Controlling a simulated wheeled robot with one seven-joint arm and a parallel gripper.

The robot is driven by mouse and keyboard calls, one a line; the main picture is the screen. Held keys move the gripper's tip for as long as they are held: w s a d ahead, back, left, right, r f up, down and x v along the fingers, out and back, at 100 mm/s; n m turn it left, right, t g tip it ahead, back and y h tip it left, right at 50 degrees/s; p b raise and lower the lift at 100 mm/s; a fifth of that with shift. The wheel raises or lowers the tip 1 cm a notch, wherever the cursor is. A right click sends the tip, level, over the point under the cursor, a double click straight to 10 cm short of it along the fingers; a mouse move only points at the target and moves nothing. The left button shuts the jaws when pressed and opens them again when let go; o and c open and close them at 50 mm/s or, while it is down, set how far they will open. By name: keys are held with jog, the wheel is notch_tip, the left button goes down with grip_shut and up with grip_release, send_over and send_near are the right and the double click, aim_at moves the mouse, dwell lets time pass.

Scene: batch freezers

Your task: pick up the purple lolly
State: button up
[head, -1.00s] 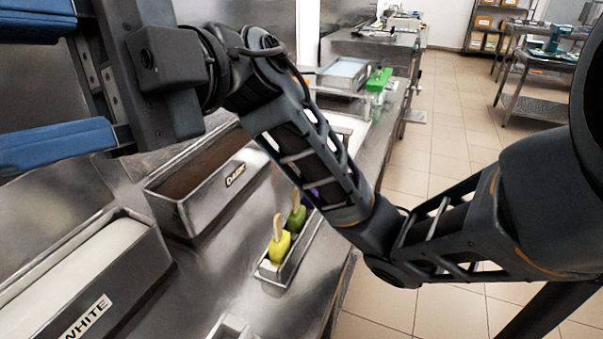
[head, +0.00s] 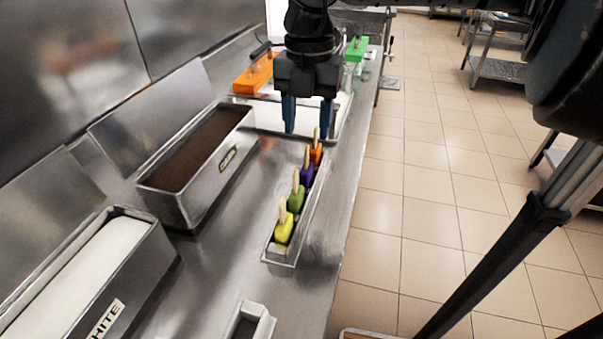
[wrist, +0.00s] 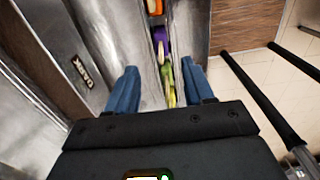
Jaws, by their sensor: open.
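The purple lolly (head: 307,174) stands with its stick up in a narrow metal tray (head: 282,257), between the green lolly (head: 296,199) and the orange lolly (head: 316,155). The yellow lolly (head: 284,230) is at the near end of the row. In the wrist view the purple lolly (wrist: 161,38) shows ahead of my gripper (wrist: 155,84), roughly between the blue fingers in the picture. In the head view my gripper (head: 308,128) points down, open and empty, beyond and a little above the row. It touches no lolly that I can see.
A dark-filled metal bin (head: 182,195) stands left of the tray, and a bin labelled WHITE (head: 130,290) is nearer at left. An orange block (head: 257,73) and a green block (head: 357,48) lie farther back. The counter's right edge runs close beside the tray.

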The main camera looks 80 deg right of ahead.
aim_at(307, 146)
jog(key=shift+s+d+f, duration=0.2)
jog(key=shift+d+f, duration=0.05)
jog(key=shift+f, duration=0.05)
jog(key=f, duration=0.2)
jog(key=f+p, duration=0.1)
jog(key=f, duration=0.1)
jog(key=f+p, duration=0.1)
jog(key=f, duration=0.2)
jog(key=shift+w+a+f, duration=0.1)
jog(key=shift+w+a, duration=0.1)
jog(key=shift+a, duration=0.2)
jog(key=shift+c, duration=0.4)
grip_shut()
